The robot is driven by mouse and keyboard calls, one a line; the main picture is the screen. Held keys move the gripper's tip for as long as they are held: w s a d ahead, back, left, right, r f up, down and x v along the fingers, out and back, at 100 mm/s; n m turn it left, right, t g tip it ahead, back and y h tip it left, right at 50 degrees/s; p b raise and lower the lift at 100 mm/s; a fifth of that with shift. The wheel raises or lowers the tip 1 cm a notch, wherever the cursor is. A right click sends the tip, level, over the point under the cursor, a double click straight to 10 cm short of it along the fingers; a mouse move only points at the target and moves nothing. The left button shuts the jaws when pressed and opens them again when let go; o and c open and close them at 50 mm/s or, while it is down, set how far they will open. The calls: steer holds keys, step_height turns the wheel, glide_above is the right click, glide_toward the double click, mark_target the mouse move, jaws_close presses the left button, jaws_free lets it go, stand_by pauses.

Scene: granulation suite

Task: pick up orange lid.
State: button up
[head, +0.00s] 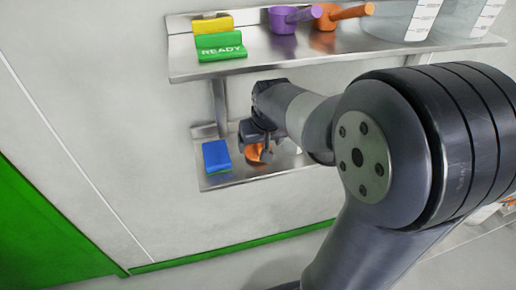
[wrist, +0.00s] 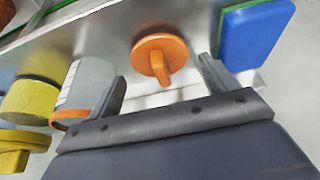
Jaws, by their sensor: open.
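The orange lid (wrist: 162,57) is a round disc with a raised grip, on the lower metal shelf in the wrist view. It also shows in the head view (head: 254,152), partly hidden by my gripper. My gripper (wrist: 162,78) is open, with one finger on each side of the lid in the picture. Nothing is held between the fingers. In the head view my gripper (head: 253,135) hangs just above the lower shelf at the lid. I cannot tell whether a finger touches the lid.
A blue block (wrist: 255,35) lies right of the lid in the wrist view. A clear container (wrist: 88,85) and a yellow cylinder (wrist: 30,101) stand to its left. The upper shelf (head: 290,55) above carries a green READY block (head: 221,47), scoops and clear beakers.

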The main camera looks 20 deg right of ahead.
steer(key=shift+w+f, duration=1.15)
steer(key=shift+f, duration=0.25)
steer(key=c, duration=0.7)
steer(key=shift+r, duration=0.1)
steer(key=shift+r, duration=0.45)
steer(key=shift+s+r, duration=0.2)
steer(key=shift+r, duration=0.05)
steer(key=s+b, duration=0.2)
steer(key=s, duration=1.5)
steer(key=shift+s+d, duration=0.15)
steer(key=shift+s, duration=0.15)
